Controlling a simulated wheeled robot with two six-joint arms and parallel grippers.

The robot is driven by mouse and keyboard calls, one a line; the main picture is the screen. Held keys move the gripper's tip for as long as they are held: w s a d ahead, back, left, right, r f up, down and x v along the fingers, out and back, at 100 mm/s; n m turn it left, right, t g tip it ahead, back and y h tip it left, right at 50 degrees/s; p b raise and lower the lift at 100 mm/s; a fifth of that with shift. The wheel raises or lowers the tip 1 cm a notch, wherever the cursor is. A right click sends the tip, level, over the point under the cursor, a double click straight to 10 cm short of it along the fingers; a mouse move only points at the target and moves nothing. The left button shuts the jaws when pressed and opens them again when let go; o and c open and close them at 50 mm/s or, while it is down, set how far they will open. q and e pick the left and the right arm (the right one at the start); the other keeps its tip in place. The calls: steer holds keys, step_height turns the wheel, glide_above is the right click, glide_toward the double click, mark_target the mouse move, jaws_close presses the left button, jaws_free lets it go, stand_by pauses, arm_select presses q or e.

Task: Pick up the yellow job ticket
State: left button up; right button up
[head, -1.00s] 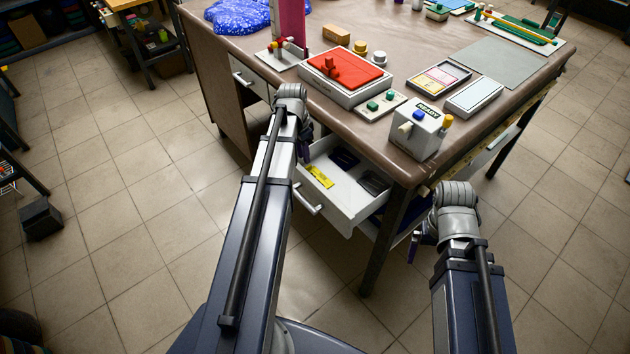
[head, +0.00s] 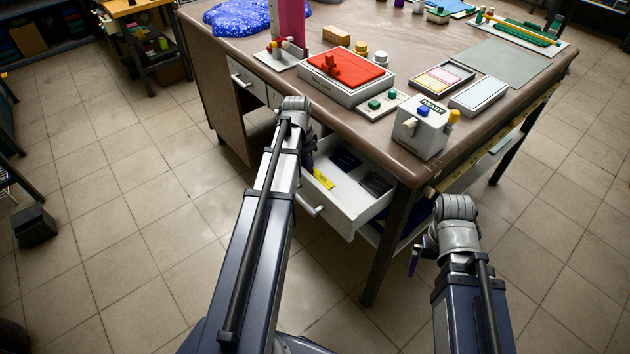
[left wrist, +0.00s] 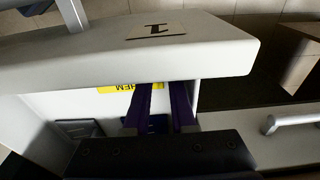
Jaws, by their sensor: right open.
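The yellow job ticket (head: 323,179) lies in the open white drawer (head: 343,215) under the table's near edge. In the left wrist view, part of the ticket (left wrist: 115,89) shows with dark lettering, below the drawer's front panel (left wrist: 200,52); the rest is hidden by the panel and a finger. My left gripper (head: 308,168) is over the drawer by the ticket's left end. Its purple fingers (left wrist: 160,112) are apart, with no held thing visible between them. My right gripper (head: 416,260) hangs away from the drawer, right of the table leg, open.
Dark items, a blue-black one (head: 345,160) and a dark tray (head: 376,184), also lie in the drawer. The brown table (head: 400,60) overhangs it and carries a grey READY box (head: 420,130) and a red-topped block (head: 345,72).

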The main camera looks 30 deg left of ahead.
arm_select(q)
jaws_close()
stand_by(0.3)
steer(key=shift+r, duration=0.1)
step_height(320, 180, up, 10)
steer(key=p, duration=1)
